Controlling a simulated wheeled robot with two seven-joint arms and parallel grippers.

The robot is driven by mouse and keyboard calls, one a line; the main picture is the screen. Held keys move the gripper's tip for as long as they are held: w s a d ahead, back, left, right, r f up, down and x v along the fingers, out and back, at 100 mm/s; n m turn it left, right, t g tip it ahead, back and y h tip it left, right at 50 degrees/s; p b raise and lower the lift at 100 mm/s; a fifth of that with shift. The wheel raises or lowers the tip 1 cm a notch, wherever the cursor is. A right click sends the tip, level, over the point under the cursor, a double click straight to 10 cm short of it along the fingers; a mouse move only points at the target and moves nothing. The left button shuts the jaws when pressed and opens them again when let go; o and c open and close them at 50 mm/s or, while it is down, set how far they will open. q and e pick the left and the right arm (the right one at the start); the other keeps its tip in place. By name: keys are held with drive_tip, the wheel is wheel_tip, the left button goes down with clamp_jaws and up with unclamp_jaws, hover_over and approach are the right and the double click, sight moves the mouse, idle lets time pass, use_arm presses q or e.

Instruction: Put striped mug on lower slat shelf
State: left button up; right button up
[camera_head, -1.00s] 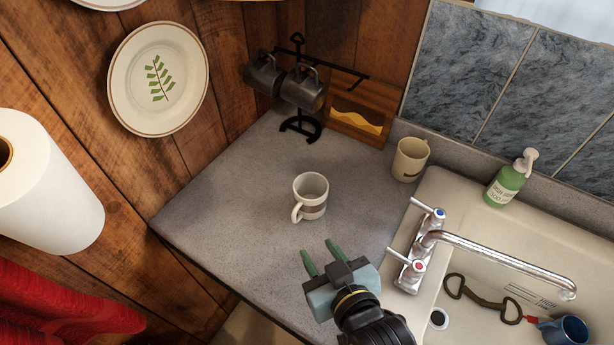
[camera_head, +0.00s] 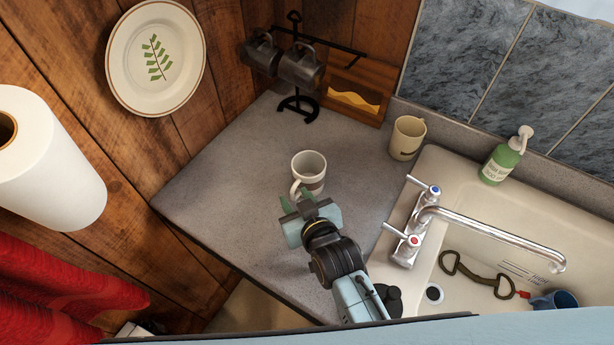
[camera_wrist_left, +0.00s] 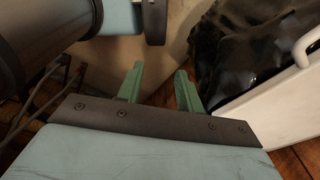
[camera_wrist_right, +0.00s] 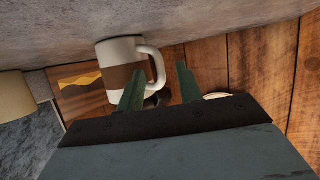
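The striped mug (camera_head: 309,172), white with a brown band, stands upright on the grey counter in the head view. Its handle points toward my right gripper (camera_head: 297,201), whose fingers reach just up to the handle. In the right wrist view the mug (camera_wrist_right: 125,78) shows beyond the fingertips of my right gripper (camera_wrist_right: 158,84), with its handle in line with the gap between them. The fingers are apart, and I see no grip on the handle. My left gripper (camera_wrist_left: 159,80) is open and empty, low over the floor. I cannot make out a lower slat shelf.
A cream mug (camera_head: 407,138) stands beside the sink (camera_head: 450,215) and faucet (camera_head: 472,226). A black rack (camera_head: 297,104) with dark mugs stands at the back. A soap bottle (camera_head: 503,160) is on the right. The left of the counter (camera_head: 215,190) is clear.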

drive_tip(key=shift+w+a+f, duration=0.1)
drive_tip(key=shift+w, duration=0.1)
clamp_jaws()
idle(0.4)
